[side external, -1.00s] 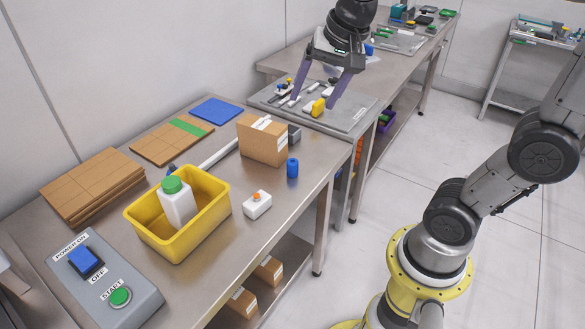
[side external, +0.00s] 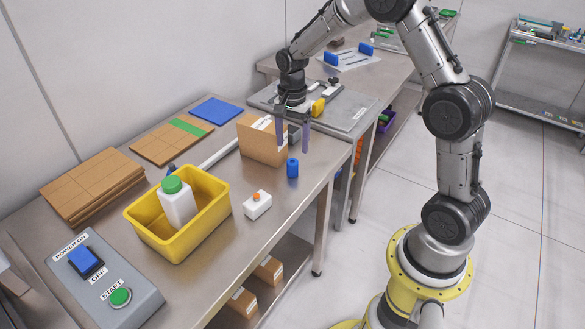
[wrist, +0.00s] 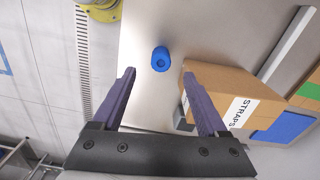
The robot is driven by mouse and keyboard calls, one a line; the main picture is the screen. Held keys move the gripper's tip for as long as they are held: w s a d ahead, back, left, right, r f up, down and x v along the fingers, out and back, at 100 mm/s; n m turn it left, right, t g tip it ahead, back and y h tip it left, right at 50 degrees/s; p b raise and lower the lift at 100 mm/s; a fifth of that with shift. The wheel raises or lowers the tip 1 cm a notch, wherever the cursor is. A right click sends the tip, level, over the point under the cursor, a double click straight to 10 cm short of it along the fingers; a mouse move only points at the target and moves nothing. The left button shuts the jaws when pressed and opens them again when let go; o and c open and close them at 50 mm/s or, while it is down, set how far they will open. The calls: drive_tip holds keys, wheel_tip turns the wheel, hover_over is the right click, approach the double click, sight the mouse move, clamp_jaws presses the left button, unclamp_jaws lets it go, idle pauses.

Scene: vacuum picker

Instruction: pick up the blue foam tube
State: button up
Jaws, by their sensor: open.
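The blue foam tube (side external: 292,168) stands upright on the steel table, just right of the cardboard box. It also shows in the wrist view (wrist: 160,59), its round top facing the camera, ahead of the fingertips and between their lines. My gripper (side external: 292,150) is open and empty, with its purple fingers pointing down near the box and above the tube. In the wrist view the open fingers (wrist: 160,72) frame the tube with a wide gap, and neither appears to touch it.
The cardboard box (side external: 257,148) stands close beside the tube; the right finger in the wrist view overlaps its edge (wrist: 222,82). A small grey block (side external: 294,132) is behind. A white box with an orange knob (side external: 257,207) and a yellow bin (side external: 150,238) with a bottle stand nearer.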

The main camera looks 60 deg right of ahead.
sight(292, 162)
wheel_tip(292, 162, down, 8)
drive_tip(key=shift+w+d+f, duration=0.1)
idle(0.4)
drive_tip(key=shift+c, duration=0.3)
clamp_jaws()
